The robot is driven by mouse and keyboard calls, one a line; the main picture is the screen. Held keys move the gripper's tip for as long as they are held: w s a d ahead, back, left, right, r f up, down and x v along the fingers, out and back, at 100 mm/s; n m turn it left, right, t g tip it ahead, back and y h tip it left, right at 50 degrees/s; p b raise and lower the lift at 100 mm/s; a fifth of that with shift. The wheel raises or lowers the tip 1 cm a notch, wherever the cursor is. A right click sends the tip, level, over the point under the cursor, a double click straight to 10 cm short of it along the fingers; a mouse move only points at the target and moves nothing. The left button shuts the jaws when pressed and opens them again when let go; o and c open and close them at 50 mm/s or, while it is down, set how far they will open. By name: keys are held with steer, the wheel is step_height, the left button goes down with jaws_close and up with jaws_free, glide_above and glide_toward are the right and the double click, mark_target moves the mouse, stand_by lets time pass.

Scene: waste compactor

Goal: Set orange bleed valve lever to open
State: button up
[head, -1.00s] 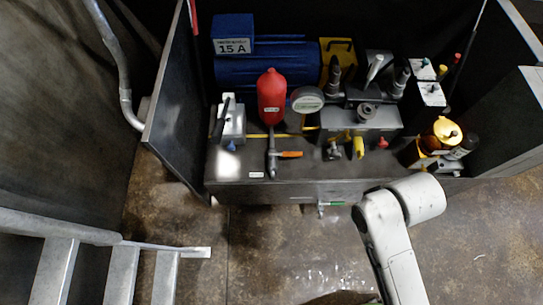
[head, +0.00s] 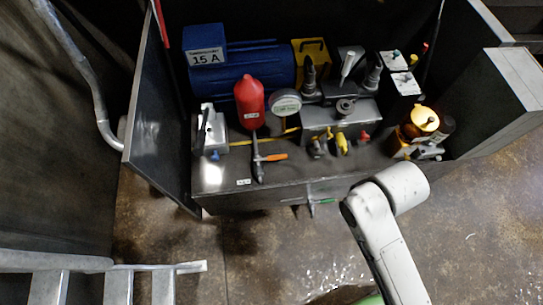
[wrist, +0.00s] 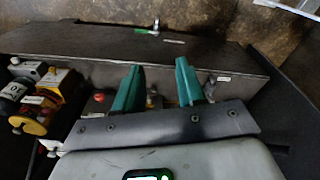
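The orange lever (head: 272,157) sits on a vertical grey pipe valve (head: 257,162) below the red bottle-shaped vessel (head: 249,97). In the head view it points right, across the pipe. My gripper (wrist: 160,65) shows in the wrist view with two teal fingers apart and nothing between the tips. It is over the bench front. In the wrist view a metal fitting (wrist: 211,86) stands right of the fingers; I cannot tell if it is the orange lever's valve. In the head view my white arm (head: 380,225) shows at lower right, but its fingers do not.
A green-handled valve (head: 322,201) sticks out of the bench front. Yellow (head: 341,143) and red (head: 364,135) handles stand right of the orange lever. Side panels (head: 150,110) flank the bench. A metal railing (head: 60,265) is at lower left; floor in front is open.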

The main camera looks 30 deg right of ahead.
steer(key=shift+o, duration=0.2)
steer(key=shift+o, duration=0.3)
steer(key=shift+w+f, duration=0.1)
steer(key=shift+w, duration=0.05)
steer(key=n+t+y+b, duration=0.15)
steer(key=n+y, duration=0.25)
steer(key=n, duration=1.1)
glide_toward(280, 157)
steer(key=shift+t, duration=0.45)
steer(key=x, duration=0.2)
steer(key=b+x, duration=0.1)
steer(key=x, duration=0.5)
steer(key=shift+s+f+b, duration=0.25)
steer(key=shift+b, duration=0.1)
jaws_close()
steer(key=shift+a, duration=0.1)
